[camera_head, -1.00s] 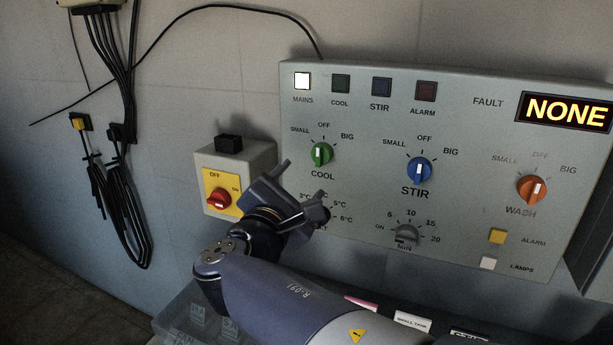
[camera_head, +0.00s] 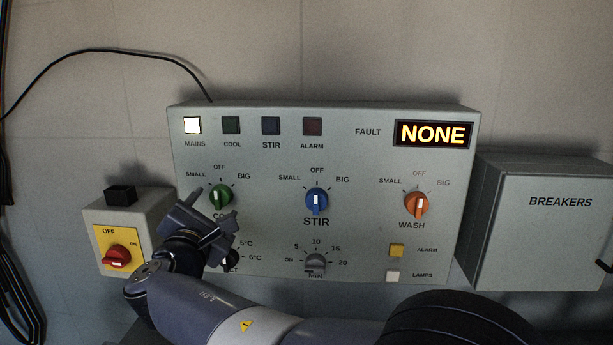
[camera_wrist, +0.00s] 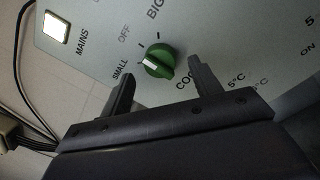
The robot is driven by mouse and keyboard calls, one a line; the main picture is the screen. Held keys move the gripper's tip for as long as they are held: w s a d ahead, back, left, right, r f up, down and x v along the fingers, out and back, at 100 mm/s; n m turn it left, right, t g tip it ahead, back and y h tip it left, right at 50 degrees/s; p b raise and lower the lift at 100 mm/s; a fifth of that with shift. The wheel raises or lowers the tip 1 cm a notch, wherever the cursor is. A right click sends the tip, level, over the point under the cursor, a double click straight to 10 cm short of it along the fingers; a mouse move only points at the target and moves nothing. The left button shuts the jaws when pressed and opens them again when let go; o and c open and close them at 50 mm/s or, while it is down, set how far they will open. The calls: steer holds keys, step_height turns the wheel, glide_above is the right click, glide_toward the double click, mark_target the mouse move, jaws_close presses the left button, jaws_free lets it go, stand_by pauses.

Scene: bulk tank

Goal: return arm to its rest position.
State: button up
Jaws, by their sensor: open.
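My gripper (camera_head: 205,218) is in front of the lower left of the grey control panel (camera_head: 270,165), just below the green COOL knob (camera_head: 220,195). In the wrist view its two fingers (camera_wrist: 160,82) stand apart with nothing between them, and the green knob (camera_wrist: 158,61) shows beyond the fingertips. The gripper hides part of the COOL label and most of the temperature dial beneath it. My arm reaches in from the bottom of the head view, bent at the wrist.
A red mains switch (camera_head: 117,257) on a yellow plate is left of the panel. The blue STIR knob (camera_head: 317,201) and orange WASH knob (camera_head: 416,204) are to the right. A breakers box (camera_head: 540,225) stands at the far right. The MAINS lamp (camera_head: 192,125) is lit; the fault display (camera_head: 433,134) reads NONE.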

steer(key=w, duration=0.2)
steer(key=shift+w+d, duration=0.1)
steer(key=shift+w, duration=0.3)
steer(key=shift+s+r+p, duration=0.1)
steer(key=shift+s+p, duration=0.05)
steer(key=shift+p, duration=0.4)
steer(key=shift+n, duration=0.3)
steer(key=shift+b, duration=0.45)
